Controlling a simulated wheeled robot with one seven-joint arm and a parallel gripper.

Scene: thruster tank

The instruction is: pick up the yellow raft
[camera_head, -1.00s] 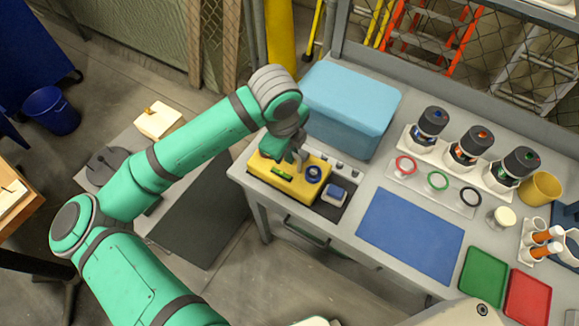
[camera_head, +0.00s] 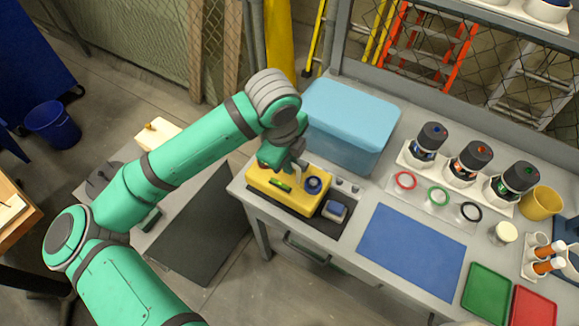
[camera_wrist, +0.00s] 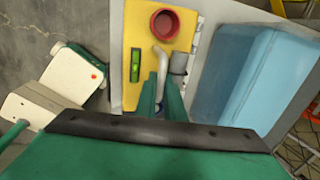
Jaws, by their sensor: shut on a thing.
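The yellow raft (camera_head: 258,176) is a flat block at the left end of the workbench, over a dark mat (camera_head: 322,225). In the wrist view the raft (camera_wrist: 136,30) shows a dark red inside to the cup (camera_wrist: 165,23), and the handle (camera_wrist: 160,58) runs between my fingers. My gripper (camera_wrist: 160,82) is shut on the raft's handle. The raft looks level; any gap beneath it is too small to be sure of.
A light blue box (camera_head: 348,125) stands close behind the raft. A blue mat (camera_head: 410,250), coloured rings and black-topped bottles (camera_head: 470,160) lie further right. Open floor lies in front of the bench.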

